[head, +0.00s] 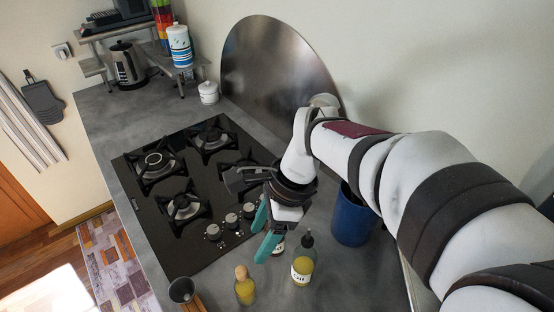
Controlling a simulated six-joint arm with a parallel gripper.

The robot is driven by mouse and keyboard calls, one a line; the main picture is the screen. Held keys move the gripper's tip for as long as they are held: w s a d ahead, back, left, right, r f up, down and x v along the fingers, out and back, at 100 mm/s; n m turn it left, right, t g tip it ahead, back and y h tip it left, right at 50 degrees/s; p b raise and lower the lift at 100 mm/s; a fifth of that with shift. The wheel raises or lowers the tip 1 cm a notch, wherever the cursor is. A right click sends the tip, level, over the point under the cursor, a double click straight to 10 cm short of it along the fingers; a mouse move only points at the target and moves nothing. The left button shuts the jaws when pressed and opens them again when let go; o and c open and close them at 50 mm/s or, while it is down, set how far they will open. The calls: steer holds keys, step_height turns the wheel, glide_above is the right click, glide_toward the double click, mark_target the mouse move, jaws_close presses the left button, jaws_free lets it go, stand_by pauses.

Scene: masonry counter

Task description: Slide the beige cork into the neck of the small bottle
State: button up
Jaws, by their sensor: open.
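The small bottle (245,292) stands on the counter at the bottom of the head view and holds yellow contents. The beige cork (241,271) shows at the top of its neck, upright or nearly so. I cannot tell how deep it sits in the neck. My gripper (256,245) is open, its two teal fingers apart, with nothing visible between them. It is above and a little right of the cork in the picture, apart from it.
A labelled oil bottle (302,266) with a dark top stands right of the small bottle. Another labelled container (279,247) is partly hidden behind my gripper. A dark cup-like object (181,290) is at left, a blue bin (352,215) at right, and the gas hob (190,200) behind.

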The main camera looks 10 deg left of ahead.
steer(key=v, duration=0.4)
steer(key=shift+d+r, duration=0.1)
steer(key=shift+r, duration=0.05)
steer(key=s+d+f+n+h, duration=0.1)
steer(key=s+d+f+n, duration=0.2)
steer(key=s, duration=0.5)
steer(key=s+d+f+n+h, duration=0.1)
steer(key=s+d+f+n, duration=0.2)
steer(key=s+d+n, duration=0.3)
steer(key=shift+s+d+t, duration=0.4)
steer(key=shift+s+d, duration=0.7)
steer(key=shift+d, duration=0.05)
